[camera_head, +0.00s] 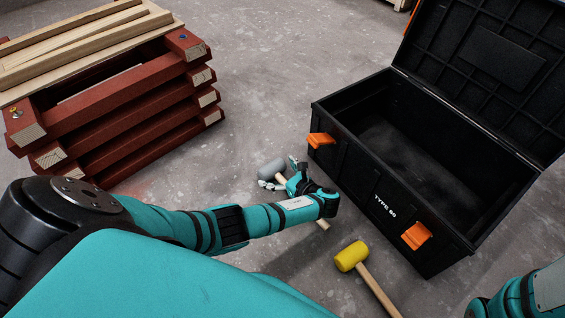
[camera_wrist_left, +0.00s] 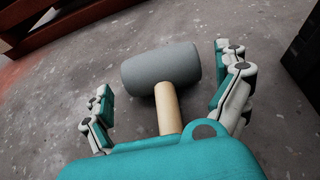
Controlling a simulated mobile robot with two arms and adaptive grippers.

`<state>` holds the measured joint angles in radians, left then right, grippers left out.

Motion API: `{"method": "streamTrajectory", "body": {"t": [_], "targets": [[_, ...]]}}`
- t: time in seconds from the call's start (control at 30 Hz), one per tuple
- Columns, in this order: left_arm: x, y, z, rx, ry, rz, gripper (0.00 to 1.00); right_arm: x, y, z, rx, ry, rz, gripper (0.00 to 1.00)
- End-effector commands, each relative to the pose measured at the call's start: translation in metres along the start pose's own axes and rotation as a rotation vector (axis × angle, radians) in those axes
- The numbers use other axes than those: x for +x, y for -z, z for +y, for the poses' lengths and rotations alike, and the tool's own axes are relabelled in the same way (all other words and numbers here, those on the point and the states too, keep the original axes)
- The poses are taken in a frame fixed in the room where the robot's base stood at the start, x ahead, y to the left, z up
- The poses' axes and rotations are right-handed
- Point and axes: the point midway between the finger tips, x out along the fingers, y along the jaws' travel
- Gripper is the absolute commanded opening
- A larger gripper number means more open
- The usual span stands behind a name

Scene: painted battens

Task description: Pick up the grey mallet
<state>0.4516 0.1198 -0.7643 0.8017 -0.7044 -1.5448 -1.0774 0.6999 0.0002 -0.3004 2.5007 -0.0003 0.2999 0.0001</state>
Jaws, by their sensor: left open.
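The grey mallet (camera_head: 272,169) lies on the concrete floor between the stacked battens and the black toolbox, partly hidden by my left arm. In the left wrist view its grey head (camera_wrist_left: 161,68) and pale wooden handle (camera_wrist_left: 168,108) lie between the fingers. My left gripper (camera_head: 281,173) is open, with its fingers on either side of the handle, just short of the head. Its fingers show apart from the mallet in the left wrist view (camera_wrist_left: 165,80). Only part of my right arm shows at the lower right; its gripper is out of frame.
An open, empty black toolbox (camera_head: 345,176) with orange latches stands to the right. A yellow mallet (camera_head: 351,256) lies on the floor in front of it. Red-painted battens (camera_head: 130,112) are stacked at the left, with bare battens (camera_head: 85,41) on top. Floor behind the grey mallet is clear.

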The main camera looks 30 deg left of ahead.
Motion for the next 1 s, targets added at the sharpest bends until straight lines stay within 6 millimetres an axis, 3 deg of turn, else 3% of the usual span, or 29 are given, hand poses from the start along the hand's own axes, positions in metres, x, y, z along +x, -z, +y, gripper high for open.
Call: {"method": "streamTrajectory", "body": {"t": [0.27, 0.8, 1.0], "targets": [[0.0024, -0.0011, -0.0004, -0.001, 0.001, 0.001, 0.99, -0.0008, 0.0005, -0.0003, 0.0, 0.0, 0.001, 0.4], [0.0021, -0.0005, -0.0002, -0.001, 0.001, 0.001, 0.28, -0.0008, 0.0004, -0.0003, 0.0, 0.0, 0.001, 0.4], [0.0019, -0.0017, -0.0008, -0.002, 0.002, -0.001, 0.28, -0.0005, 0.0002, -0.0001, 0.0, 0.0, 0.0, 0.4]]}}
